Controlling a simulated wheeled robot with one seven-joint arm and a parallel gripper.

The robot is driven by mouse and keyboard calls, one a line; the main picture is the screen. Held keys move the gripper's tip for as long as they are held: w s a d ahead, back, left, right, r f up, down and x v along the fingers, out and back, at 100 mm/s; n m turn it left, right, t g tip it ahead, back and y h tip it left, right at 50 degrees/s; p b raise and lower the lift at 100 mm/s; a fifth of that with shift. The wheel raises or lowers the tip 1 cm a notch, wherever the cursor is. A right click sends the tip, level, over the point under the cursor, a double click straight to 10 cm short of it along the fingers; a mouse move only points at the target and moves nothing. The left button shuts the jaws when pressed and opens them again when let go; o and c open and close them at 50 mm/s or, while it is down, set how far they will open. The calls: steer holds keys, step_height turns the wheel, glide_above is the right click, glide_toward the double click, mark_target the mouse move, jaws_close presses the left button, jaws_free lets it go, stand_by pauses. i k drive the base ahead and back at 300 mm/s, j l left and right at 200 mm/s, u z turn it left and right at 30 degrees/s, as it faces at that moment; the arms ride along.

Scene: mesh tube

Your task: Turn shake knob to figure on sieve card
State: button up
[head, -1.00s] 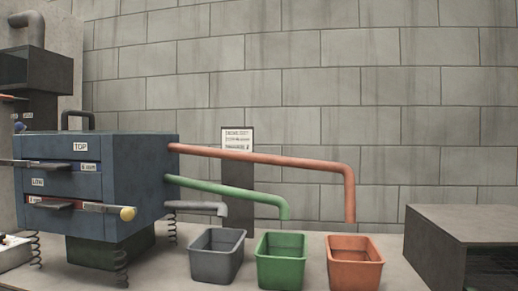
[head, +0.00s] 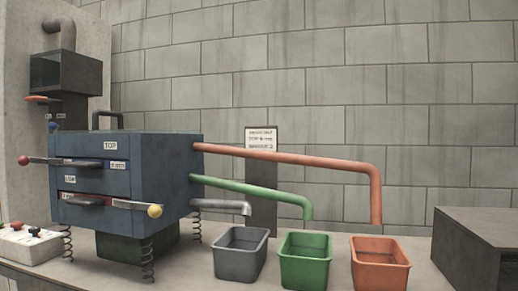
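A card (head: 262,139) with lines of dark print is fixed to a dark post behind the pipes; its print is too small to read surely. A pale control box (head: 30,250) sits at the lower left, cut by the picture's left edge. On its top are a red button or knob (head: 17,225) and a dark knob (head: 34,232). Which one is the shake knob, and any scale around it, I cannot tell. The blue sieve box (head: 155,165) stands on springs to the right of the control box. My gripper is not in view.
The sieve box has two front levers, one with a red end (head: 23,160) and one with a yellow ball (head: 155,211). Pipes lead to grey (head: 240,255), green (head: 305,262) and orange bins (head: 380,266). A dark open box (head: 475,240) stands at the right.

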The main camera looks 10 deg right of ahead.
mark_target(35, 231)
steer(key=u, duration=1.45)
steer(key=i+j+z, duration=0.1)
steer(key=z, duration=1.15)
steer(key=i+j+z, duration=0.2)
steer(key=j+z, duration=0.25)
steer(key=j, duration=0.4)
steer(key=j+z, duration=0.5)
steer(key=j, duration=0.35)
steer(key=j+z, duration=0.45)
steer(key=j, duration=0.45)
